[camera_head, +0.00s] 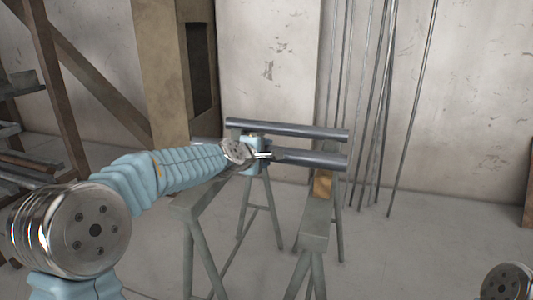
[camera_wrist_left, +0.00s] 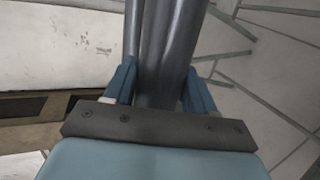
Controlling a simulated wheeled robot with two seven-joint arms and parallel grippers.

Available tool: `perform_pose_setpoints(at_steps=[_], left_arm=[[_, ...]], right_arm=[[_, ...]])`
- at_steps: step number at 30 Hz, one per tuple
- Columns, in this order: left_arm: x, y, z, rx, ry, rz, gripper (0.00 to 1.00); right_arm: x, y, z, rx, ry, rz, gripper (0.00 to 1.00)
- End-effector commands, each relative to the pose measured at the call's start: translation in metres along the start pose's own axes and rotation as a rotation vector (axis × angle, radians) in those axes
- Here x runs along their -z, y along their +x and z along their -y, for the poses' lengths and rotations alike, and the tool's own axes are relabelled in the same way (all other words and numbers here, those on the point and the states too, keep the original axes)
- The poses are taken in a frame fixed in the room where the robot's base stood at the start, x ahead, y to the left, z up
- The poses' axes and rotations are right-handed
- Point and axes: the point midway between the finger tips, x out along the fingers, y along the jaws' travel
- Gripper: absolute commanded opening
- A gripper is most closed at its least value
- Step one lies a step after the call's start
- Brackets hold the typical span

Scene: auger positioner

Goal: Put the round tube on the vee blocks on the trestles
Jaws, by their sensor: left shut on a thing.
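Two grey round tubes show in the head view, an upper tube (camera_head: 300,130) and a lower tube (camera_head: 312,159), nearly level and parallel. My left gripper (camera_head: 258,150) is at them and covers part of the lower one. In the left wrist view its fingers (camera_wrist_left: 164,88) are shut about a round tube (camera_wrist_left: 178,50); which of the two it is, I cannot tell for certain. A tan vee block (camera_head: 322,184) sits on the right trestle (camera_head: 315,222), below the lower tube's right part. The left trestle (camera_head: 190,203) is partly behind my left arm. No second block is clear.
Several thin rods (camera_head: 380,95) lean on the pale wall behind. A rack with bars (camera_head: 22,160) stands at the far left. The floor (camera_head: 415,240) right of the trestles is clear. Part of my right arm (camera_head: 507,283) shows at bottom right; its gripper is out of view.

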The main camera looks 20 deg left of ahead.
Motion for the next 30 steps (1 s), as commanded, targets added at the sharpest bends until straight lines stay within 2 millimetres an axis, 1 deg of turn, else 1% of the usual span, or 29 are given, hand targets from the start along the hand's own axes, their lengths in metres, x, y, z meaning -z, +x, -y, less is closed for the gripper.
perform_pose_setpoints(at_steps=[1,3,11,12,16,17,26,29,30], left_arm=[[0.001,0.004,0.01,-0.002,-0.001,0.0,0.0],[0.0,0.006,0.016,-0.003,0.0,0.001,0.0],[0.0,0.006,0.018,-0.003,0.001,0.0,0.0],[0.0,0.007,0.021,0.003,0.001,0.001,0.58],[0.0,0.007,0.021,0.003,0.0,0.001,0.78],[0.0,0.007,0.021,0.003,0.0,0.001,0.8],[0.0,0.005,0.02,0.002,0.0,0.001,0.8],[0.0,-0.006,0.018,0.0,0.0,0.002,0.8],[-0.001,-0.013,0.018,0.0,0.0,0.002,0.8]], right_arm=[[0.0,0.009,-0.004,-0.001,0.001,-0.001,0.43],[0.001,0.012,-0.006,-0.002,0.003,-0.002,0.43],[0.001,0.011,-0.006,-0.003,0.003,-0.003,0.43],[0.001,0.011,-0.006,-0.003,0.003,-0.003,0.43],[0.001,0.011,-0.006,-0.003,0.003,-0.003,0.43],[0.001,0.011,-0.006,-0.003,0.003,-0.003,0.43],[0.001,0.011,-0.006,-0.003,0.003,-0.003,0.43],[0.001,0.01,-0.005,-0.002,0.003,-0.003,0.43],[0.001,0.009,-0.005,-0.002,0.003,-0.003,0.43]])
